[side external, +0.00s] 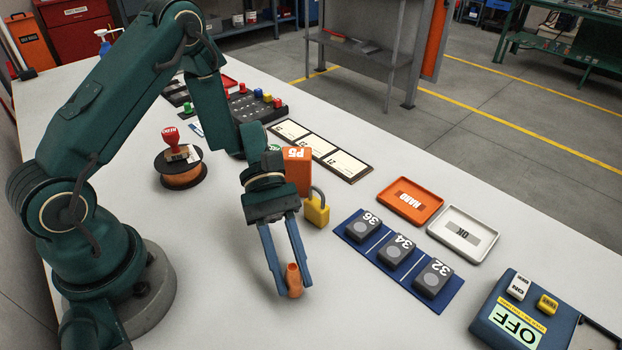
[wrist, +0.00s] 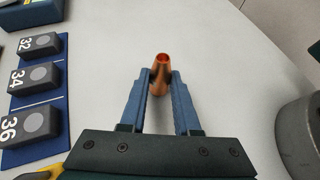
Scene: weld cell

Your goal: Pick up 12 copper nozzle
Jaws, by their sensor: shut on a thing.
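The copper nozzle (side external: 294,281) is a small tapered orange-brown tube with an open top. It stands about upright between the blue fingers of my gripper (side external: 288,282) in the side view. In the wrist view the copper nozzle (wrist: 160,77) sits between the fingertips of my gripper (wrist: 160,84), with a finger against each side. My gripper is shut on it. Its lower end is at or close to the white table; I cannot tell if it touches. No number is readable on it.
A blue mat (side external: 362,244) with blocks marked 36, 34 and 32 lies to the right. Behind my gripper stand a yellow padlock (side external: 317,213) and an orange P5 block (side external: 297,178). An orange HARD tray (side external: 410,217) and white OK tray (side external: 484,247) lie farther back. The front table is clear.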

